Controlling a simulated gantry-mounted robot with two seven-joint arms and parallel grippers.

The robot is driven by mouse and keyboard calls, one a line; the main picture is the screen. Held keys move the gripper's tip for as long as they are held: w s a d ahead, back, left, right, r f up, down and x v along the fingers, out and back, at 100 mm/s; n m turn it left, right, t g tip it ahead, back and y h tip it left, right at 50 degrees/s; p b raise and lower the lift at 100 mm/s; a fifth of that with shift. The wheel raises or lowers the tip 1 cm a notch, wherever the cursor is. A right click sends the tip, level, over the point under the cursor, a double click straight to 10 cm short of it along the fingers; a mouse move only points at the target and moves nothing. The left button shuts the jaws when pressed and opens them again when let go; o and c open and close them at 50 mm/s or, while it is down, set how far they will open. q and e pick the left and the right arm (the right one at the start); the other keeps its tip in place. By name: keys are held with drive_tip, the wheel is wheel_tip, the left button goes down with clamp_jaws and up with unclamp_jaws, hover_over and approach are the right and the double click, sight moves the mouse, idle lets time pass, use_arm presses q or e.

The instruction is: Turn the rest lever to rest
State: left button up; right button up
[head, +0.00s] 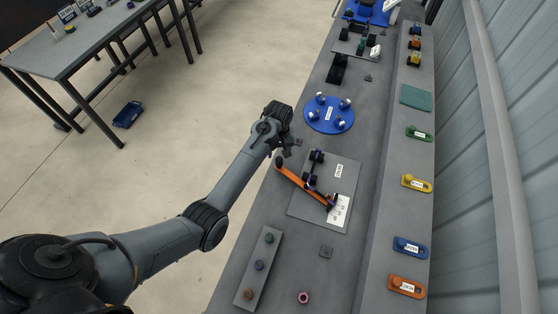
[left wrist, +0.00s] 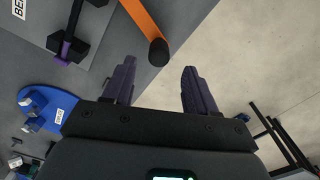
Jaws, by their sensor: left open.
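The rest lever is a long orange bar (head: 306,186) on a grey plate (head: 345,176) on the bench. Its near-right end lies by a white label sheet, and its other end carries a dark round knob (head: 280,162) over the bench's left edge. My left gripper (head: 288,151) is just beyond the knob in the head view, open and empty. In the left wrist view the orange bar (left wrist: 142,16) comes in from the top, and its black knob (left wrist: 159,52) shows just ahead of the gap between the open fingers (left wrist: 160,80). Whether they touch is unclear. My right gripper is out of view.
On the plate stands a dark bar with purple-banded clamps (head: 315,165) beside the lever. A blue round plate (head: 329,115) with several small fixtures lies beyond. A strip with coloured knobs (head: 259,266) lies nearer. Open floor (head: 180,130) is left of the bench.

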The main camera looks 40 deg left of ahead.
sight(279, 159)
use_arm(q)
wheel_tip(279, 159, down, 6)
drive_tip(key=shift+f, duration=0.25)
clamp_jaws()
idle(0.5)
